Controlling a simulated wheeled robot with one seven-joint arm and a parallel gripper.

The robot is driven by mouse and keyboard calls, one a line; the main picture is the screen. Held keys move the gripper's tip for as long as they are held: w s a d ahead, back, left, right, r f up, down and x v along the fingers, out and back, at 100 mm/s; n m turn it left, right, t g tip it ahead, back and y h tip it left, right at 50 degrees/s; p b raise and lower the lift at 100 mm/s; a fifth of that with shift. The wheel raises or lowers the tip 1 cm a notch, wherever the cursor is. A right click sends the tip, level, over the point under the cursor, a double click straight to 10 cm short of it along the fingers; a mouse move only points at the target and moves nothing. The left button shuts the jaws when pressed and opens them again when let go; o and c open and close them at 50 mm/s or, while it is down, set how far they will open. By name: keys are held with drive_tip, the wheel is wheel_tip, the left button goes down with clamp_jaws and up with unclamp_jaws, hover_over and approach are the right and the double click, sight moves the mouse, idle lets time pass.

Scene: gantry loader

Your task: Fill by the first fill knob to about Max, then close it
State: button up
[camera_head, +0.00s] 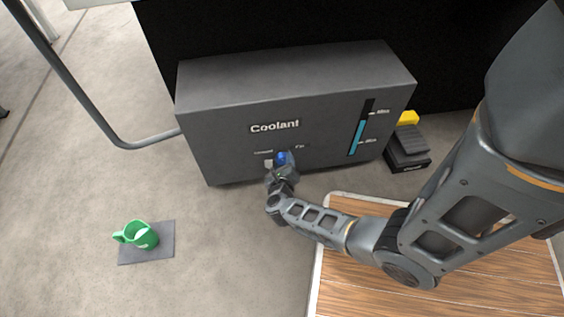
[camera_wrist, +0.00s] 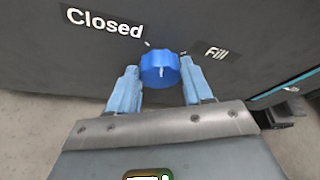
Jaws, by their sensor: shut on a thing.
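The dark grey Coolant box (camera_head: 225,140) stands ahead with a blue fill knob (camera_head: 281,158) low on its front. In the wrist view, the round blue knob (camera_wrist: 160,70) sits between the labels Closed and Fill. My gripper (camera_head: 281,169) is at the knob, its two light blue fingers on either side, shut on it. The knob's pointer direction is hard to tell. The level gauge (camera_head: 359,135) at the front's right shows blue up to a little below the upper Max mark and well above the lower mark.
A green cup (camera_head: 142,236) is on a grey mat (camera_head: 158,254) on the floor at left. A grey pedal-like unit with a yellow part (camera_head: 407,118) is right of the box. A bent grey pipe (camera_head: 80,95) runs at left. A wooden platform (camera_head: 345,285) lies below my arm.

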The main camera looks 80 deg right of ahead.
drive_tip(key=shift+s+m+t+y, duration=0.15)
drive_tip(key=shift+m+t+y, duration=0.15)
drive_tip(key=shift+m+t, duration=0.15)
idle(0.4)
drive_tip(key=o, duration=1)
drive_tip(key=shift+o, duration=0.2)
drive_tip(key=p+v, duration=0.3)
drive_tip(key=v, duration=0.4)
drive_tip(key=shift+a, duration=0.4)
drive_tip(key=shift+r, duration=0.1)
